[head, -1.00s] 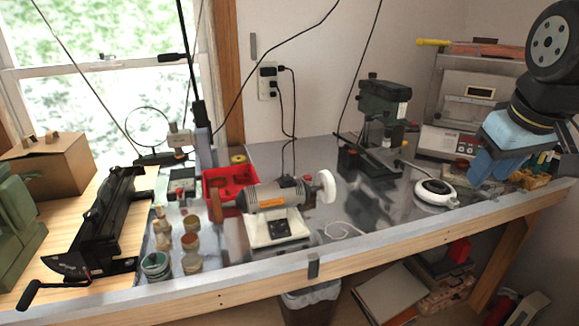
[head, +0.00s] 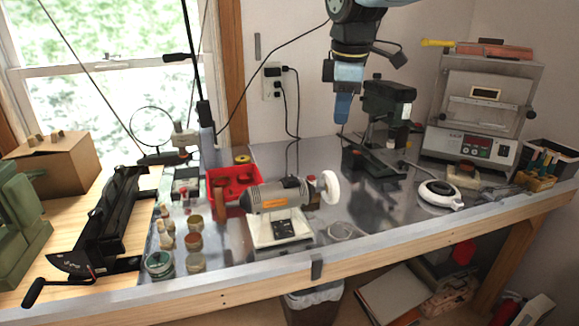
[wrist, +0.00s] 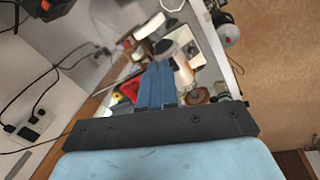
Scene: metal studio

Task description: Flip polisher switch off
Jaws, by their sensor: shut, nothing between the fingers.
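The polisher (head: 278,197) stands near the bench's front edge in the head view, with a white wheel at its right end and a brown wheel at its left. Its pale base (head: 262,240) carries a dark switch plate (head: 281,229); the switch position is too small to tell. My gripper (head: 342,121) is shut and empty, with blue fingers pointing down, above and behind the polisher to its right, and touching nothing. In the wrist view, my gripper (wrist: 155,66) partly covers the bench; the polisher's pale base (wrist: 208,44) shows beyond the fingers.
A dark drill press (head: 388,115) stands close to the right of my gripper. A red tray (head: 228,180) sits behind the polisher's left end, with small jars (head: 194,242) in front. A round white device (head: 438,193) lies to the right. Cables hang from the wall outlet (head: 272,82).

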